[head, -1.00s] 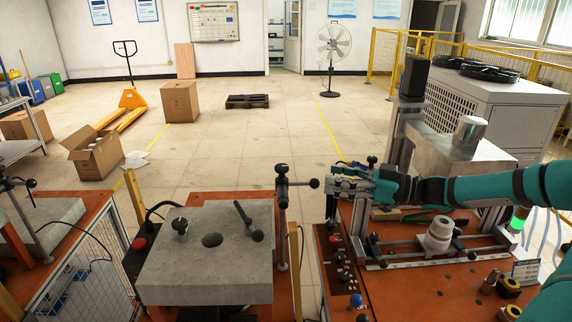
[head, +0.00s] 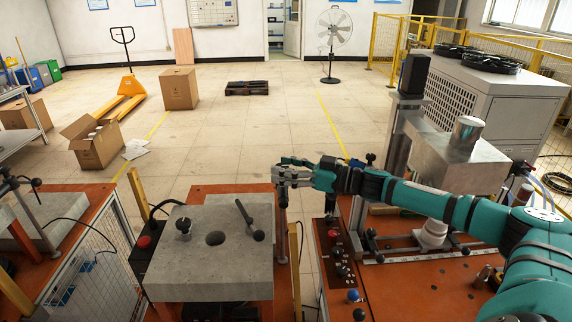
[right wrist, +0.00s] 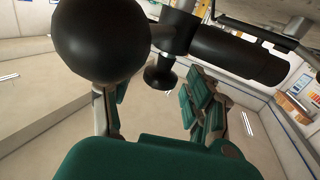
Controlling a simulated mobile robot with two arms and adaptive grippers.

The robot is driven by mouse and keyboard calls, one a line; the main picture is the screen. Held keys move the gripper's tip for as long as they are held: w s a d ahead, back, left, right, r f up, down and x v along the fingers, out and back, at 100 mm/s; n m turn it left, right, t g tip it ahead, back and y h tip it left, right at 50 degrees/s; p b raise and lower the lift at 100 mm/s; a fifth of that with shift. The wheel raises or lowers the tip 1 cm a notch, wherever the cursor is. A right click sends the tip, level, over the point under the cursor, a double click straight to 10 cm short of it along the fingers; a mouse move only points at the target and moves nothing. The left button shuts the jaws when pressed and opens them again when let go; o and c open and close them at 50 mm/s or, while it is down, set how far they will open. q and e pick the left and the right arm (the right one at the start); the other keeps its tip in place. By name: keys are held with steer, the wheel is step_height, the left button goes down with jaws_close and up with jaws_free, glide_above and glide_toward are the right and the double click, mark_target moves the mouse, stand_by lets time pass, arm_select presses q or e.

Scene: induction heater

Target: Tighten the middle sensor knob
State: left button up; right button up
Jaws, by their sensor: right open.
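The middle sensor stand (head: 281,235) is a thin metal post beside the grey block, and its upper part is hidden by my right gripper (head: 280,172). In the right wrist view a black ball (right wrist: 100,42), a thick black cylinder (right wrist: 240,56) and a small flared black knob (right wrist: 160,74) show close up. The small knob appears in the gap between the open fingers of my right gripper (right wrist: 158,108). I cannot tell whether the fingers touch it. My left gripper is not in view.
The grey block (head: 170,260) with a central hole and black-knobbed levers is left of the post. The orange bench (head: 410,290) with a control panel and a metal machine (head: 460,160) is at right.

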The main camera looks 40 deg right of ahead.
steer(key=shift+c, duration=0.5)
jaws_close()
steer(key=shift+f+m+t+h+b, duration=0.25)
steer(key=shift+m+h+b, duration=0.2)
steer(key=shift+b, duration=0.25)
steer(key=m+h+b, duration=0.1)
steer(key=t+h+b, duration=0.1)
steer(key=b, duration=0.1)
steer(key=m+t+h+b, duration=0.1)
steer(key=h, duration=0.1)
steer(key=shift+s+a+f+m, duration=0.15)
steer(key=shift+a+f+m, duration=0.05)
steer(key=shift+a+m, duration=0.15)
steer(key=shift+r+m+t+h+b, duration=0.2)
steer(key=shift+m+h+b, duration=0.15)
steer(key=shift+h, duration=0.3)
steer(key=shift+r+m+t+h+b, duration=0.1)
steer(key=shift+m+t+h+b, duration=0.1)
steer(key=shift+m+h, duration=0.35)
steer(key=shift+r+m+h, duration=0.1)
steer(key=shift+m+h, duration=0.75)
steer(key=shift+h, duration=0.65)
steer(key=shift+r+m+h, duration=0.1)
steer(key=shift+m+h, duration=0.75)
steer(key=shift+h, duration=0.9)
